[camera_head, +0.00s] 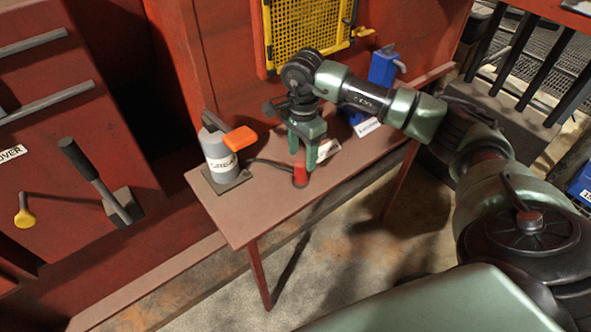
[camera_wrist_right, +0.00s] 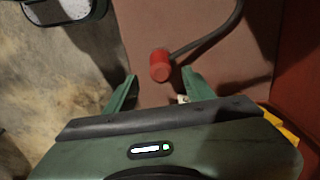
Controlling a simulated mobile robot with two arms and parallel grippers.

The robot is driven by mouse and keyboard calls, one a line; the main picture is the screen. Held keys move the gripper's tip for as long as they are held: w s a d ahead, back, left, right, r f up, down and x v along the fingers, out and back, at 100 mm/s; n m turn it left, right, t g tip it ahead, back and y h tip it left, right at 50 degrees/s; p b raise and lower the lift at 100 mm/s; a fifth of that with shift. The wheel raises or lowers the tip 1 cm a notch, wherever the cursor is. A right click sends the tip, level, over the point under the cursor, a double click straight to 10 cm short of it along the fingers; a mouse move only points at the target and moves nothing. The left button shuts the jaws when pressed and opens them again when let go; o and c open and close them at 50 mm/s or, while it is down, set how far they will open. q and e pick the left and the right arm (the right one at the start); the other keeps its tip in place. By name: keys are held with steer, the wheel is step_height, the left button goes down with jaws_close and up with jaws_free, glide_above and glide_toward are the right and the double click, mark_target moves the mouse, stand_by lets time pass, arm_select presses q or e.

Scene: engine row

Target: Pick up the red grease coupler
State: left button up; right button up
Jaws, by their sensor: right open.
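The red grease coupler (camera_head: 300,177) stands on the brown table, at the end of a dark hose. In the head view my right gripper (camera_head: 303,158) points down just above and around the coupler's upper part; whether it touches cannot be told there. In the right wrist view the coupler (camera_wrist_right: 160,66) lies beyond the fingertips, roughly in line with the gap between them. That gripper (camera_wrist_right: 160,85) is open and empty. The hose (camera_wrist_right: 207,38) runs from the coupler toward the upper right. The grey grease pump (camera_head: 219,156) with an orange handle stands left of it. My left gripper is not in view.
The brown table (camera_head: 240,215) stands against a red wall panel. A blue object (camera_head: 382,68) and white labels are at its back right. A yellow grille (camera_head: 303,35) hangs above. A lever (camera_head: 95,180) sticks out at left. The table's front area is clear.

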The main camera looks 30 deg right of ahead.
mark_target(300, 171)
steer(key=shift+s+a+f, duration=0.1)
steer(key=shift+s+f, duration=0.2)
steer(key=shift+f, duration=0.55)
steer(key=f, duration=0.1)
steer(key=f+p, duration=0.1)
steer(key=f, duration=0.1)
steer(key=f+p, duration=0.1)
steer(key=shift+w+a+f, duration=0.2)
steer(key=shift+w+f, duration=0.1)
steer(key=shift+w, duration=0.1)
steer(key=shift+f, duration=0.15)
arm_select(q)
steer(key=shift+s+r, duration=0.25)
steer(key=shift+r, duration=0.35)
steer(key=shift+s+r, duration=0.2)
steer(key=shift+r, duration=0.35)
arm_select(e)
jaws_close()
